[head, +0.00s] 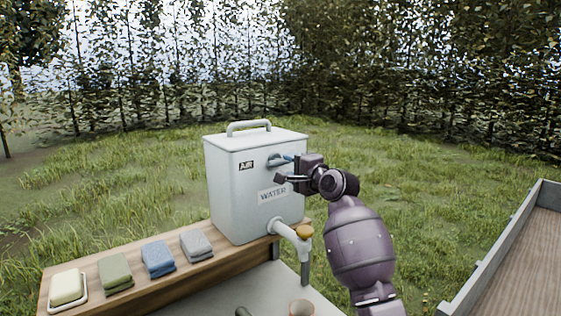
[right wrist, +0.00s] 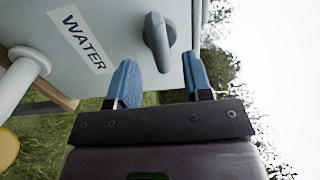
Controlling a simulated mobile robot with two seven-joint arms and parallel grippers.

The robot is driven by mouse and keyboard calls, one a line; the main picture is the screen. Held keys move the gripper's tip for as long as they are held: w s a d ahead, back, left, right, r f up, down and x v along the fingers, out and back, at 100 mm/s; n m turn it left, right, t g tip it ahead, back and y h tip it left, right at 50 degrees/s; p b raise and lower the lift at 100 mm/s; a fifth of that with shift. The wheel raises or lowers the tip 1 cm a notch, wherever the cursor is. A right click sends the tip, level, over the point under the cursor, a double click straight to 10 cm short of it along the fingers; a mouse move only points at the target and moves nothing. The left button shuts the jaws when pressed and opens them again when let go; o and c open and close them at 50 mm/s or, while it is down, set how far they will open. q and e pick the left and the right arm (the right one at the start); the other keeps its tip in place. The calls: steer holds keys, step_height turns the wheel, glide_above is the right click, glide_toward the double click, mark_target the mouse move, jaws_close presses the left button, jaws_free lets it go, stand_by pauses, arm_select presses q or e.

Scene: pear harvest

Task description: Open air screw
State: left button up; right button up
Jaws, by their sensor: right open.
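A pale grey water tank (head: 238,190) with a top handle stands on the wooden shelf. Its front carries an "AIR" label and a "WATER" label. The air screw (head: 276,160), a grey knob, sticks out of the front beside the "AIR" label. It also shows in the right wrist view (right wrist: 158,42) as an elongated grey knob. My right gripper (head: 284,168) is in front of the tank, close to the screw. In the right wrist view its blue fingers (right wrist: 160,80) are apart with nothing between them, and the knob lies just beyond them. My left gripper is not in view.
A white tap (head: 287,231) with a yellow top juts from the tank's lower front. Soap on a dish (head: 66,287) and folded green, blue and grey cloths (head: 158,257) lie along the wooden shelf (head: 190,276). A grey-walled wooden bed (head: 500,240) is at right. Grass lies behind.

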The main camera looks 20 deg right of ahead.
mark_target(282, 163)
steer(key=shift+p+x, duration=0.3)
steer(key=shift+x, duration=2.1)
steer(key=shift+c, duration=0.3)
jaws_close()
